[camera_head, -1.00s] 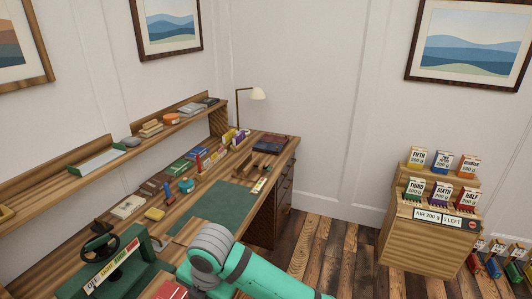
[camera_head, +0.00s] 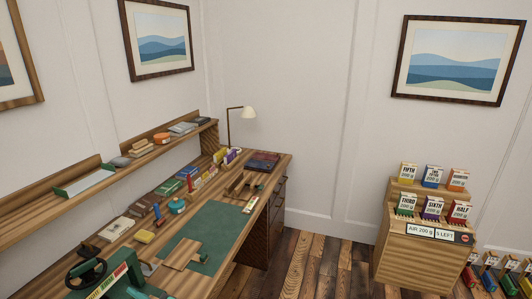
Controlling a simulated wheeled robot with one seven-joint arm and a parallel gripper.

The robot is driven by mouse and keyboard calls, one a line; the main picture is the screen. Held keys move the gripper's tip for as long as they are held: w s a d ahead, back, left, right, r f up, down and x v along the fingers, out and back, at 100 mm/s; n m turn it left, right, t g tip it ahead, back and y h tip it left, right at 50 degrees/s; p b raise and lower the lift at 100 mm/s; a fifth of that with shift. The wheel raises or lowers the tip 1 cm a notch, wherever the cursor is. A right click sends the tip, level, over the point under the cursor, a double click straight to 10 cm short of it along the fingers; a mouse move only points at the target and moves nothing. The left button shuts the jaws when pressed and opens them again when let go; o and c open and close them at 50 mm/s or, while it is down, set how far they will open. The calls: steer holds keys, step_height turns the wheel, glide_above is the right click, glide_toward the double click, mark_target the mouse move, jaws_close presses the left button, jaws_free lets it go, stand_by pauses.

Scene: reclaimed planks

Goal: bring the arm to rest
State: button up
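My arm and my gripper do not show in this view. The wooden desk (camera_head: 258,210) runs along the left wall with a dark green mat (camera_head: 222,222) on it. A flat wooden piece (camera_head: 183,252) lies at the near end of the mat, with a small green item (camera_head: 203,257) beside it. Whether my gripper is open or holds anything cannot be seen.
A green machine with a dark handwheel (camera_head: 90,272) stands at the near left of the desk. A shelf (camera_head: 60,215) with books and a tray runs above. A lamp (camera_head: 245,113) stands at the far end. A wooden cabinet (camera_head: 408,262) with labelled packs is at right; floor between is clear.

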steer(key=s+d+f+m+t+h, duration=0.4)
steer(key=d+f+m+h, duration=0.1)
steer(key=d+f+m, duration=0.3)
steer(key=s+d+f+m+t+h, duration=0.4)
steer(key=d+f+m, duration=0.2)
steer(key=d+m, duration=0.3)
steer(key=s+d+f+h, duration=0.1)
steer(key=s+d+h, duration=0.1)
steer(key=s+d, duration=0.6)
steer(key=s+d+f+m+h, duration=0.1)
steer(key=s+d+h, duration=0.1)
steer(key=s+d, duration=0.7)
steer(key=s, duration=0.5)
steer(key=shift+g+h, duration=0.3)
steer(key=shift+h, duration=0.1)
